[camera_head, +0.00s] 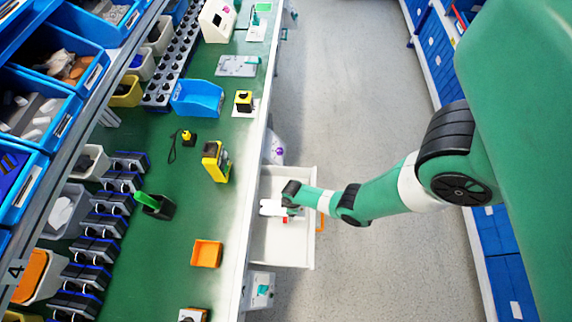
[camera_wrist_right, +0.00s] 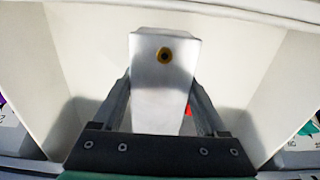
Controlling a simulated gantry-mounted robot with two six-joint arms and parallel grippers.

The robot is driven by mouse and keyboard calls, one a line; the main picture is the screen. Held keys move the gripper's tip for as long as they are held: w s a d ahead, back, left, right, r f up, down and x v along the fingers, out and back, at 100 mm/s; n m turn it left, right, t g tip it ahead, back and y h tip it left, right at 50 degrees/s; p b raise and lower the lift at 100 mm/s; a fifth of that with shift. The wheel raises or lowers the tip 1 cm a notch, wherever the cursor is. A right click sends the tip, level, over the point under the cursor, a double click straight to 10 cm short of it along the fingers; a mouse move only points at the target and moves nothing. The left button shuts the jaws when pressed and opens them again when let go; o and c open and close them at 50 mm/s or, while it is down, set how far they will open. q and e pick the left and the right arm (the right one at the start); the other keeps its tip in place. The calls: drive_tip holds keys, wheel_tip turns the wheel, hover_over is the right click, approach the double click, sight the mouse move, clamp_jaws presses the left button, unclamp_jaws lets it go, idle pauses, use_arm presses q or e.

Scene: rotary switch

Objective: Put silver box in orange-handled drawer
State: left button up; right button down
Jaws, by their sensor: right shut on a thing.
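The silver box (camera_wrist_right: 163,85), a pale block with a small yellow-ringed dark round mark, is held between the fingers of my right gripper (camera_wrist_right: 163,110). In the head view my right gripper (camera_head: 274,208) is over the open white drawer (camera_head: 285,250), whose orange handle (camera_head: 320,220) is on its right front. The wrist view shows the drawer's pale walls (camera_wrist_right: 275,85) on both sides of the box. I cannot tell whether the box touches the drawer floor. A small red spot shows beside the box. My left gripper is not in view.
The green workbench (camera_head: 170,250) runs along the drawer's left side, with an orange bin (camera_head: 206,253), a yellow device (camera_head: 215,161) and a blue bin (camera_head: 197,98) on it. Another small drawer (camera_head: 260,290) sits below the open one in the picture. The aisle floor (camera_head: 370,270) is clear.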

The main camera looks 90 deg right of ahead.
drive_tip(key=shift+f+b, duration=2)
drive_tip(key=shift+f, duration=0.5)
unclamp_jaws()
drive_tip(key=shift+r, duration=0.1)
wheel_tip(320, 180, up, 12)
drive_tip(key=p, duration=1.2)
drive_tip(key=shift+r, duration=0.25)
drive_tip(key=shift+f, duration=0.1)
